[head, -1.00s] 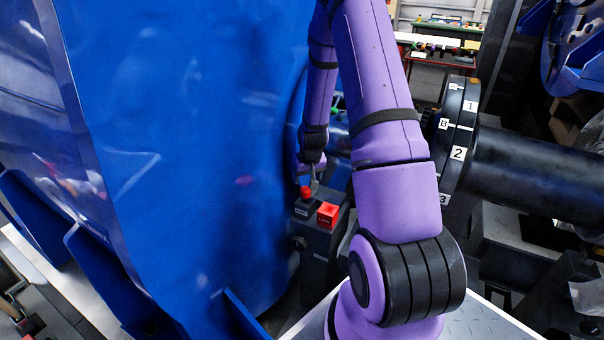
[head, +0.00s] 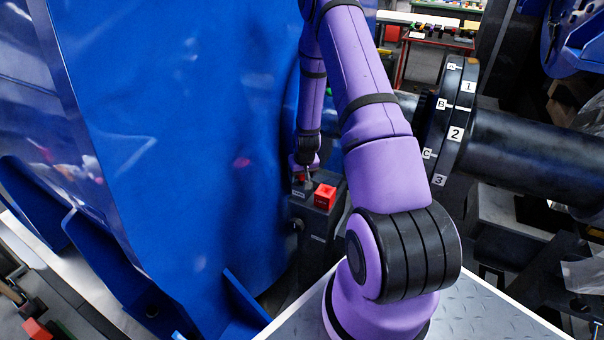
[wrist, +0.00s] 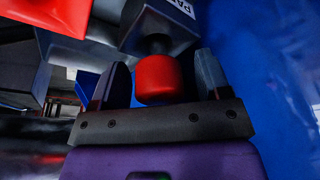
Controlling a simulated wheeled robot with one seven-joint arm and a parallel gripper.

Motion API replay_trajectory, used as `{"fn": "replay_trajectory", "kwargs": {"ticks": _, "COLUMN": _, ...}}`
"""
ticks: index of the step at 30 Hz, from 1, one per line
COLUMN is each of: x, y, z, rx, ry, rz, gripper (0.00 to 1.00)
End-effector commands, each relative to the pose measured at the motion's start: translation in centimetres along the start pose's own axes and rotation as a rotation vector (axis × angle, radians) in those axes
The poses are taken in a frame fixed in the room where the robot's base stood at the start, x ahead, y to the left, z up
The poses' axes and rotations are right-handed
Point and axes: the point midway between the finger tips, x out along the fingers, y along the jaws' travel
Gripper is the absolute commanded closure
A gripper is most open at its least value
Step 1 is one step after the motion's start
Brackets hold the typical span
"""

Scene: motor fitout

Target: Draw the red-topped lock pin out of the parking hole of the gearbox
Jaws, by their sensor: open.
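The red-topped lock pin (wrist: 158,78) stands between my gripper's two fingers in the wrist view. Its dark shank runs into a grey block with a partly visible label starting "PA". My gripper (wrist: 160,88) is open, one finger on each side of the red top, with a visible gap at least on the left. In the head view my gripper (head: 306,168) is over the pin and hides most of it. The dark gearbox housing (head: 314,240) stands below, beside the blue wall.
A red square block (head: 324,196) sits on the housing just right of the pin; it also shows at the wrist view's upper left (wrist: 62,14). A large blue casing (head: 190,150) is close on the left. A black numbered coupling (head: 455,130) and shaft stand right.

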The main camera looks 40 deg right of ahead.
Motion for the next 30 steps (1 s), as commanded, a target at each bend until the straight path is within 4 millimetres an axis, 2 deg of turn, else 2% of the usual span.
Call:
{"fn": "replay_trajectory", "kwargs": {"ticks": 2, "x": 0.0, "y": 0.0, "z": 0.0, "rx": 0.0, "ry": 0.0, "rz": 0.0, "gripper": 0.32}}
{"fn": "replay_trajectory", "kwargs": {"ticks": 9, "x": 0.0, "y": 0.0, "z": 0.0, "rx": 0.0, "ry": 0.0, "rz": 0.0, "gripper": 0.86}}
{"fn": "replay_trajectory", "kwargs": {"ticks": 10, "x": 0.0, "y": 0.0, "z": 0.0, "rx": 0.0, "ry": 0.0, "rz": 0.0, "gripper": 0.86}}
{"fn": "replay_trajectory", "kwargs": {"ticks": 11, "x": 0.0, "y": 0.0, "z": 0.0, "rx": 0.0, "ry": 0.0, "rz": 0.0, "gripper": 0.9}}
{"fn": "replay_trajectory", "kwargs": {"ticks": 30, "x": -1.9, "y": 0.0, "z": -0.5, "rx": 0.0, "ry": 0.0, "rz": 0.0, "gripper": 0.9}}
